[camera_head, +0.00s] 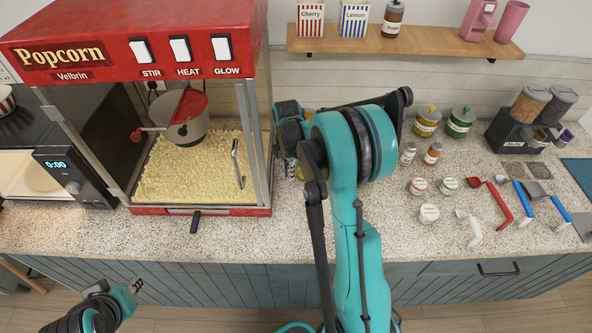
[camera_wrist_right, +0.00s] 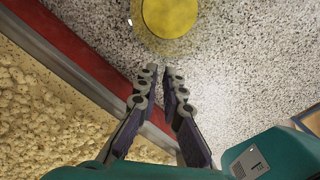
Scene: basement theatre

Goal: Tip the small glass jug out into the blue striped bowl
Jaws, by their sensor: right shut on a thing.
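In the wrist view my right gripper (camera_wrist_right: 162,72) has its fingers nearly together. The small glass jug (camera_wrist_right: 168,18) is just beyond the fingertips, seen from above as a round yellow surface with a faint clear rim. The fingers are shut on it at its near side; the exact grip is hard to see. In the head view my right arm hides the jug.
The red popcorn machine (camera_head: 140,60) stands close to the left of my right gripper. Jars (camera_head: 427,121), small tubs (camera_head: 429,213) and red and blue scoops (camera_head: 500,205) are on the speckled counter at right. A wooden shelf (camera_head: 400,42) is above. The front counter is clear.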

